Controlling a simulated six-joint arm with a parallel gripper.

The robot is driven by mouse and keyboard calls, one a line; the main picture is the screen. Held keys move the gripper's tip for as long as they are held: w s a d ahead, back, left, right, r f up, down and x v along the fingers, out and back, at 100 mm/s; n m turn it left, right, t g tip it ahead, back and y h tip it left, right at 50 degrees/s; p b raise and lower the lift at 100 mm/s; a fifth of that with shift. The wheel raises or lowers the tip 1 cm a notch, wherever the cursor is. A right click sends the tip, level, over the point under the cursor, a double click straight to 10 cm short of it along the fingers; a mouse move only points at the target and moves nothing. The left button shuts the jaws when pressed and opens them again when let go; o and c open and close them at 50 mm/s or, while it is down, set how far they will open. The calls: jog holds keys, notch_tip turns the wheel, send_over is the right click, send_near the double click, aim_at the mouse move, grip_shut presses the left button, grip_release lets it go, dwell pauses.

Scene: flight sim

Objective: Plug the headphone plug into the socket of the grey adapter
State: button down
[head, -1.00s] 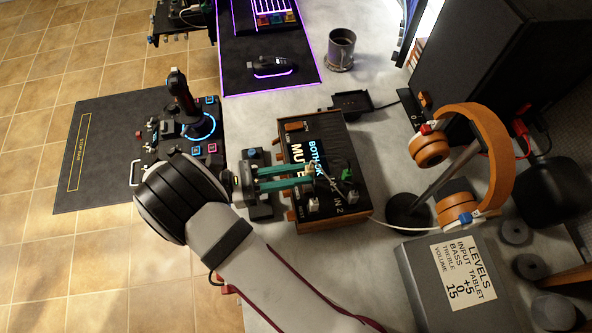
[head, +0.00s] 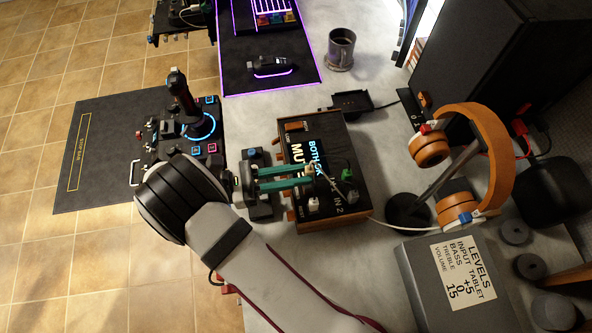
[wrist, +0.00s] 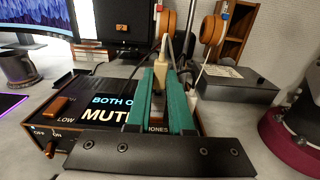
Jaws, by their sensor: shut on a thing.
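My gripper (head: 311,175) has teal fingers reaching over the black box with wooden ends (head: 330,145). In the wrist view my gripper (wrist: 160,78) is shut on a small pale piece, which looks like the headphone plug (wrist: 160,66). The fingers hide most of it. A dark grey piece (head: 345,190), possibly the grey adapter, shows just beyond the fingertips over the box. I cannot make out its socket, or whether plug and adapter touch. The headphones (head: 515,165) hang on a stand at the right, and a pale cable runs from them towards the box.
A white plug (head: 314,203) and a green plug (head: 347,173) stand at the box near my fingers. A grey box with a LEVELS label (head: 420,285) lies at the lower right. A mug (head: 341,50) and mouse (head: 270,66) are farther back.

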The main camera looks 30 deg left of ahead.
jog(key=shift+f, duration=0.45)
dwell(0.3)
jog(key=c, duration=0.7)
grip_release()
jog(key=shift+c, duration=0.2)
